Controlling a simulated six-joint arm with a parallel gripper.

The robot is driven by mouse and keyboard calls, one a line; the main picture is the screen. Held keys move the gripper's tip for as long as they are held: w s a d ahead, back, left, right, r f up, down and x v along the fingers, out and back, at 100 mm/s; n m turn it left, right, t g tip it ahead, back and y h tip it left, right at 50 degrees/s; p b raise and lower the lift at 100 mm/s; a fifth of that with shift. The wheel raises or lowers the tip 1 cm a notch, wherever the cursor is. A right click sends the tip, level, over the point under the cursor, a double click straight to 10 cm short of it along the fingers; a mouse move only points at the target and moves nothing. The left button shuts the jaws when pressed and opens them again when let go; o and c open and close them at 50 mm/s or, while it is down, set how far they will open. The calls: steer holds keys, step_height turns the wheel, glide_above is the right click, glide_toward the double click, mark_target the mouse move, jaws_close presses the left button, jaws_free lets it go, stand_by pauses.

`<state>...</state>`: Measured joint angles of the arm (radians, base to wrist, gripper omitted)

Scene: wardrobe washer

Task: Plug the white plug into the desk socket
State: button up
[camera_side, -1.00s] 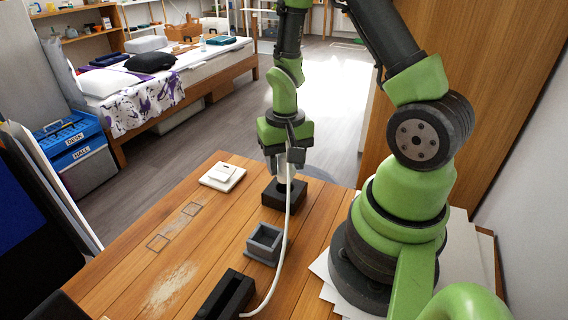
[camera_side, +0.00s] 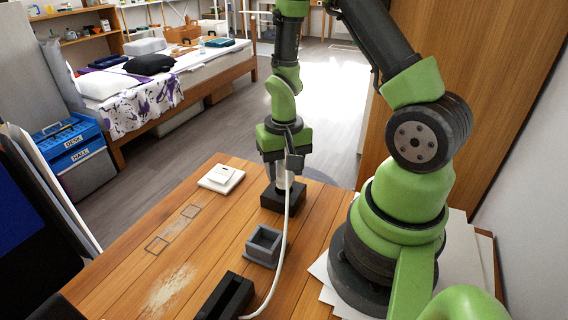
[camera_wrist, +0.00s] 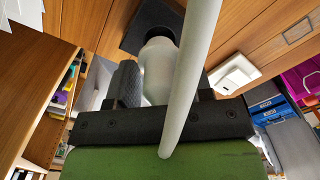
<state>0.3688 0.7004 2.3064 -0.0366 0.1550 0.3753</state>
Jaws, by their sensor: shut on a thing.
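My gripper (camera_side: 282,172) is shut on the white plug (camera_wrist: 158,68), pointing down. In the side view it is directly over the black block-shaped socket (camera_side: 290,202) on the desk. The socket also shows in the wrist view (camera_wrist: 136,38), just beyond the plug's end. The plug is upright and very close to the socket's top. I cannot tell if its tip is inside, as the plug and fingers hide the opening. A white cable (camera_side: 284,240) runs from the plug down along the desk.
A grey open box (camera_side: 264,245) and a black slotted holder (camera_side: 228,298) stand on the wooden desk (camera_side: 120,275) in front of the socket. A white switch plate (camera_side: 221,179) lies to the left.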

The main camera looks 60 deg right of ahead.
mark_target(284, 179)
steer(key=shift+f, duration=1.6)
steer(key=o, duration=1)
step_height(284, 179, up, 10)
